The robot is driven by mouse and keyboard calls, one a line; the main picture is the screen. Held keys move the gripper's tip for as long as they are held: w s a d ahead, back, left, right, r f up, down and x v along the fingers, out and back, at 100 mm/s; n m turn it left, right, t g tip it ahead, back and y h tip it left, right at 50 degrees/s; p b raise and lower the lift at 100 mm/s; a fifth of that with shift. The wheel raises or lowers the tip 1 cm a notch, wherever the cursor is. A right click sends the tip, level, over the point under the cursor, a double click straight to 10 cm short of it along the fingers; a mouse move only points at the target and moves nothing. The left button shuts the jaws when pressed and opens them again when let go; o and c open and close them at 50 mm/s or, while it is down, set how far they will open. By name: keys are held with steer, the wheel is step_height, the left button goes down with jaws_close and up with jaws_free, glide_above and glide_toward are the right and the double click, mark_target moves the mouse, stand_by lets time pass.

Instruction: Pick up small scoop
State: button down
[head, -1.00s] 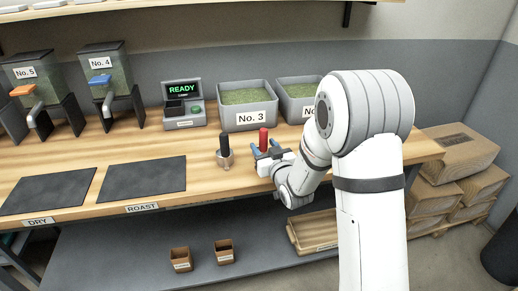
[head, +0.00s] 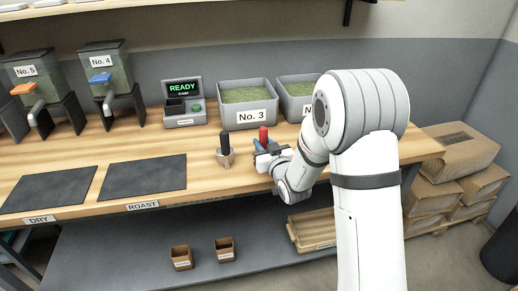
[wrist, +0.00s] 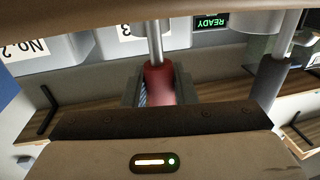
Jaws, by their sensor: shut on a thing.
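A scoop with a red handle (head: 263,135) stands upright near the front of the wooden bench. My gripper (head: 264,147) is shut on this red handle, which also shows between the jaws in the wrist view (wrist: 159,84).
Grey bins of green beans, one marked No. 3 (head: 248,117), stand behind my gripper. A scale reading READY (head: 184,101) is at the back. Two dark mats, one by the ROAST label (head: 145,177), lie left. The bench's front edge (head: 215,198) is close by.

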mark_target(263, 129)
step_height(263, 129, up, 10)
steer(key=shift+r, duration=0.1)
stand_by(0.5)
stand_by(0.4)
